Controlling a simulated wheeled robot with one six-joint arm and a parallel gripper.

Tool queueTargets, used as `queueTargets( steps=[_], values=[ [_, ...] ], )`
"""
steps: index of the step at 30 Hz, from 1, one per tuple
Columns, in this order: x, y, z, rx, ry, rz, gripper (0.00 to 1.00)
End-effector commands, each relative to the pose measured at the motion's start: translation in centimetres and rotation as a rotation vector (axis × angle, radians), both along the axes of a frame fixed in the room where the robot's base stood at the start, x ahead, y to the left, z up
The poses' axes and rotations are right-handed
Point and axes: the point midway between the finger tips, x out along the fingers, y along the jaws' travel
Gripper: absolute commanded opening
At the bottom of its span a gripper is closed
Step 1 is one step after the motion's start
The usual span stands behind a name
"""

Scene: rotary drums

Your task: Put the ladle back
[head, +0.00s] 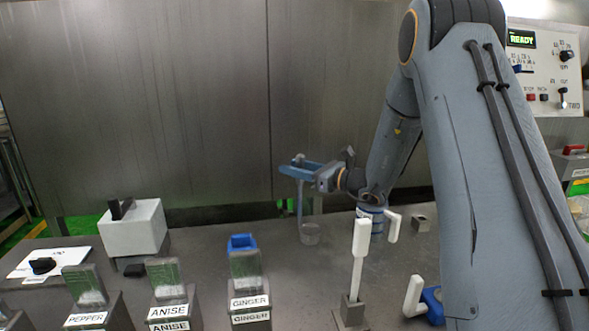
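My gripper (299,166) is left of my arm's wrist, above the middle of the counter. It appears shut on the top of the ladle's handle; the fingertips are small and the grip is partly hidden. The ladle (310,234) hangs upright below it, with a thin bluish handle and a grey cup at the bottom. The cup is close to the counter surface; I cannot tell whether it touches. A small grey block (420,223) stands right of the wrist and may be a holder.
A white-handled tool (360,245) stands upright in a grey base in front of my arm. Labelled bins for pepper (86,319), anise (168,312) and ginger (250,302) line the front. A white box (133,232) stands left.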

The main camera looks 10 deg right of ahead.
Motion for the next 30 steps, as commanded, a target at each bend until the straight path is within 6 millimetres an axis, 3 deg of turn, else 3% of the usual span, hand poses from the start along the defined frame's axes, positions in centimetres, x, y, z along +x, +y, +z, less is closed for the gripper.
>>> queueTargets(
  steps=[16,22,30],
  values=[
    [-7.0,-7.3,0.1,0.0,0.0,-0.004,0.39],
    [-8.2,-8.3,0.2,0.0,0.0,-0.001,0.39],
    [-8.4,-8.5,0.3,0.0,0.0,-0.001,0.39]
  ],
)
